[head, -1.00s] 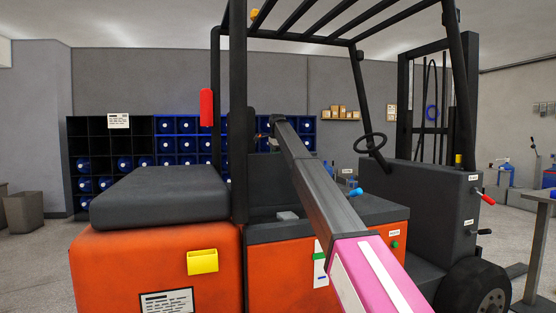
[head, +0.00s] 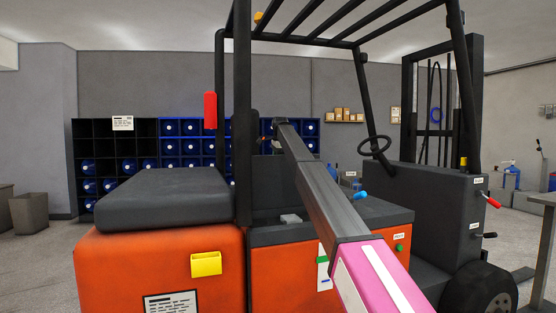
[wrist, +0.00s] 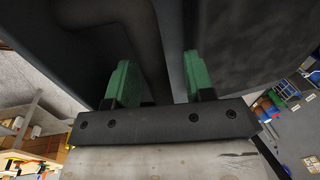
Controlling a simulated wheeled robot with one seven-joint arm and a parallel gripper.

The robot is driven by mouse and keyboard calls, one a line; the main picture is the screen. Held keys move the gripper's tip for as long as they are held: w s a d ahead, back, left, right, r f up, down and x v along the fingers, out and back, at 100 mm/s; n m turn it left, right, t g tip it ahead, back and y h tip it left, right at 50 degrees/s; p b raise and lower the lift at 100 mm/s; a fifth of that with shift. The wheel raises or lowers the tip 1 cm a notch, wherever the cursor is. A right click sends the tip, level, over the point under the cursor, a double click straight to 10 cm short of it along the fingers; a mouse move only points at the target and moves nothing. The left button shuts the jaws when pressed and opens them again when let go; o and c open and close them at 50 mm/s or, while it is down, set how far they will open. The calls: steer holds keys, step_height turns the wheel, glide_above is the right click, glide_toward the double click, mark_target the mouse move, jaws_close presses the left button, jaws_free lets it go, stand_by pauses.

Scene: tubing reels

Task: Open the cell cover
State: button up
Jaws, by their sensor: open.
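The orange forklift (head: 165,262) fills the middle of the head view. A thick dark grey slab (head: 165,197) lies flat on its rear body and looks shut; I cannot read a label that names it as the cell cover. My gripper (wrist: 160,82) shows in the wrist view with its two green fingers apart and nothing seen between them. Dark grey surfaces lie just beyond the fingers; I cannot tell whether they touch. In the head view my arm reaches across the cab, and the gripper itself cannot be made out.
Black cab posts (head: 243,130) and the overhead guard (head: 345,20) frame my arm. A steering wheel (head: 375,146) and red-tipped lever (head: 492,200) are at the right. A yellow box (head: 206,264) is on the orange side.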

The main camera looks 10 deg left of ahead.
step_height(320, 180, up, 10)
steer(key=s+d, duration=0.1)
steer(key=s, duration=0.1)
steer(key=shift+r, duration=0.25)
stand_by(0.5)
